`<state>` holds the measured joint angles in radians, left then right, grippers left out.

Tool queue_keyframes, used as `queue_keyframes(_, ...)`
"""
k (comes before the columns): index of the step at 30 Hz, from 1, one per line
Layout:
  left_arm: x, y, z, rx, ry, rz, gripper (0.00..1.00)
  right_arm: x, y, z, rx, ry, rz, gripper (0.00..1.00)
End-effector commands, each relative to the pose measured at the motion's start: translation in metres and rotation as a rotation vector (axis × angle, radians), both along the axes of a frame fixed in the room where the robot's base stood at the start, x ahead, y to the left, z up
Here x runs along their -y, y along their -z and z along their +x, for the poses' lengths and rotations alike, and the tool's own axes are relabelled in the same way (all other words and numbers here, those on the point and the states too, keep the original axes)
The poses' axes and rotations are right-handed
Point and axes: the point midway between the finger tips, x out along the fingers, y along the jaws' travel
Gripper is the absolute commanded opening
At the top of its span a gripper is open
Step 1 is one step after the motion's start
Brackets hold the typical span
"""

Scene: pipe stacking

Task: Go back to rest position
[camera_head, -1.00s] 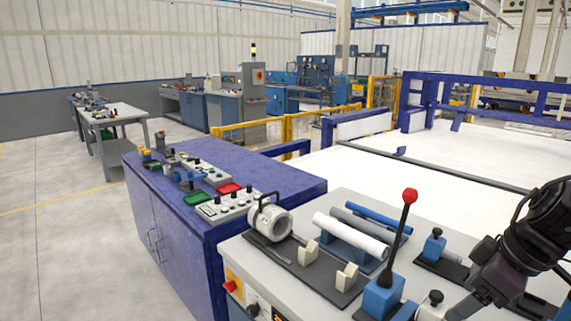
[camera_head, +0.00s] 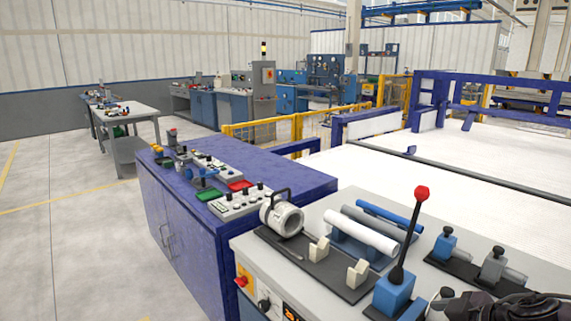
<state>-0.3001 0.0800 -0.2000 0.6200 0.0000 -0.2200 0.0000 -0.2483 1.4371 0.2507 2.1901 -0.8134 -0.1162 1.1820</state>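A dark part of my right arm (camera_head: 515,307) shows low in the bottom right corner, over the front right of the grey workbench (camera_head: 335,205). Its gripper fingers are not visible. My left arm and gripper are out of view. On the bench a white pipe (camera_head: 362,237), a grey pipe (camera_head: 374,221) and a blue pipe (camera_head: 389,216) lie side by side on a blue rack. Two cream V-shaped supports (camera_head: 319,250) stand on a dark plate in front of them, with a white ring-shaped fixture (camera_head: 285,219) at its left end.
A lever with a red knob (camera_head: 422,193) rises from a blue block near the arm. Two small clamps (camera_head: 493,264) stand to its right. A purple cabinet (camera_head: 205,225) with trays and switch boxes adjoins the bench on the left. Open floor (camera_head: 75,250) lies further left.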

Motion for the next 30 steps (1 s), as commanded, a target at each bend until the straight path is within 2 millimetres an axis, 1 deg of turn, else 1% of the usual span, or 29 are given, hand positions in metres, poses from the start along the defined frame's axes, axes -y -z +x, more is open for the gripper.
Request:
queue_keyframes(1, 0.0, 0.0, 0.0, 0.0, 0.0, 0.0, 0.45, -0.008, 0.015, -0.001, 0.039, 0.028, 0.025, 0.73)
queue_keyframes(5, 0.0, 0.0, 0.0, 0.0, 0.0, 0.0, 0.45, -0.018, 0.042, -0.001, 0.138, 0.141, 0.026, 0.73)
queue_keyframes(8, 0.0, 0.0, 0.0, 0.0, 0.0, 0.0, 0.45, -0.022, 0.062, -0.01, 0.158, 0.257, 0.011, 0.73)
queue_keyframes(11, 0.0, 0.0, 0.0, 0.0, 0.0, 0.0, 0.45, -0.026, 0.082, -0.026, 0.124, 0.382, -0.012, 0.73)
queue_keyframes(15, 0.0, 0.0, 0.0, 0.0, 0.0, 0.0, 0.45, -0.033, 0.11, -0.06, -0.009, 0.537, -0.042, 0.73)
queue_keyframes(18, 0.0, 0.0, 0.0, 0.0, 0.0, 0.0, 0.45, -0.04, 0.124, -0.086, -0.124, 0.602, -0.056, 0.73)
queue_keyframes(21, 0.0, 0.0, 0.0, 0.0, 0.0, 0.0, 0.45, -0.049, 0.135, -0.109, -0.235, 0.64, -0.058, 0.73)
queue_keyframes(25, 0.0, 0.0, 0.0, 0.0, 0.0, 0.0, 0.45, -0.063, 0.143, -0.136, -0.37, 0.664, -0.048, 0.73)
queue_keyframes(30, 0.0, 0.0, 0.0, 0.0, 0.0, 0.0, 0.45, -0.084, 0.148, -0.168, -0.538, 0.665, -0.016, 0.73)
